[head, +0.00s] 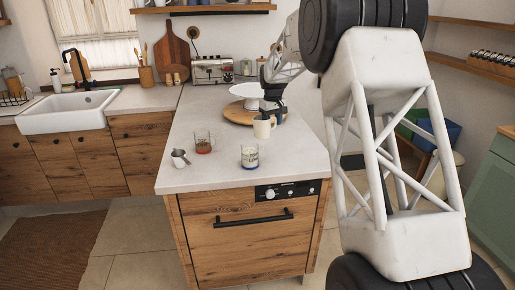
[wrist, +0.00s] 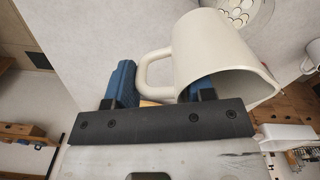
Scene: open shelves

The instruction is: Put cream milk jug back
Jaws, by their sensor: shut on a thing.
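The cream milk jug (head: 263,128) is at the right side of the pale counter (head: 222,174), in front of a round wooden board (head: 238,113). In the wrist view the jug (wrist: 213,52) is large and tilted in the picture, with its handle between the blue finger pads. My gripper (wrist: 162,88) is shut on the jug at its handle side. In the head view my gripper (head: 274,92) is a dark shape just above and behind the jug. Whether the jug's base touches the counter is unclear.
A white cake stand (head: 246,92) stands on the board. A reddish-filled glass (head: 203,143), a small metal pot (head: 179,159) and a labelled glass (head: 249,157) stand nearer the front. A toaster (head: 212,70) is at the back. The counter's left middle is clear.

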